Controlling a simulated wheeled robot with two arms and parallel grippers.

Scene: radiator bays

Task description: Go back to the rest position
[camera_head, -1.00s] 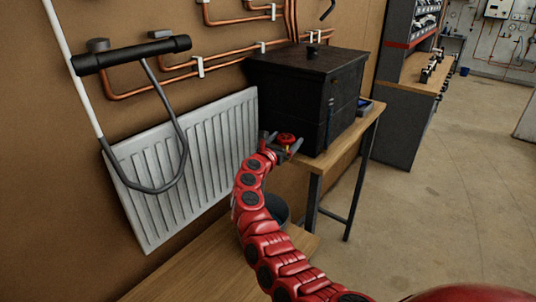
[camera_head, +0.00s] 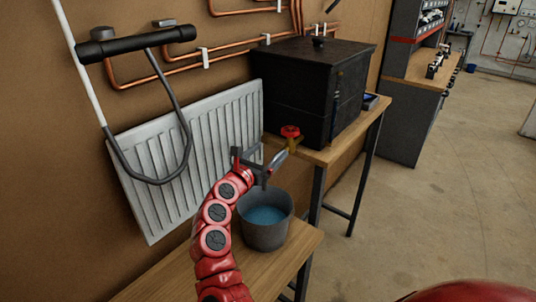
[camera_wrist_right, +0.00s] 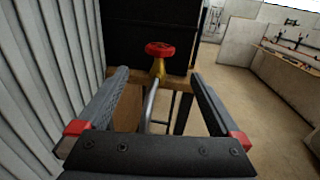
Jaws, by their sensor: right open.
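My right gripper (camera_head: 258,164) is open and empty in the head view, above the bucket (camera_head: 265,236), which holds blue water and stands on the low wooden bench. It sits in front of and a little below the red-handled tap (camera_head: 290,132) of the black tank (camera_head: 314,88), apart from the handle. In the right wrist view the gripper's two fingers (camera_wrist_right: 160,76) are spread wide. The red handle (camera_wrist_right: 160,49) on its brass body shows beyond the fingertips, with a thin grey spout below it. My left gripper is not in view.
A white radiator (camera_head: 187,150) and copper pipes run along the brown wall, left of my right arm. A black bar with a grey loop (camera_head: 136,45) is at the upper left. The tank's wooden table (camera_head: 345,148) is close by. The floor to the right is clear.

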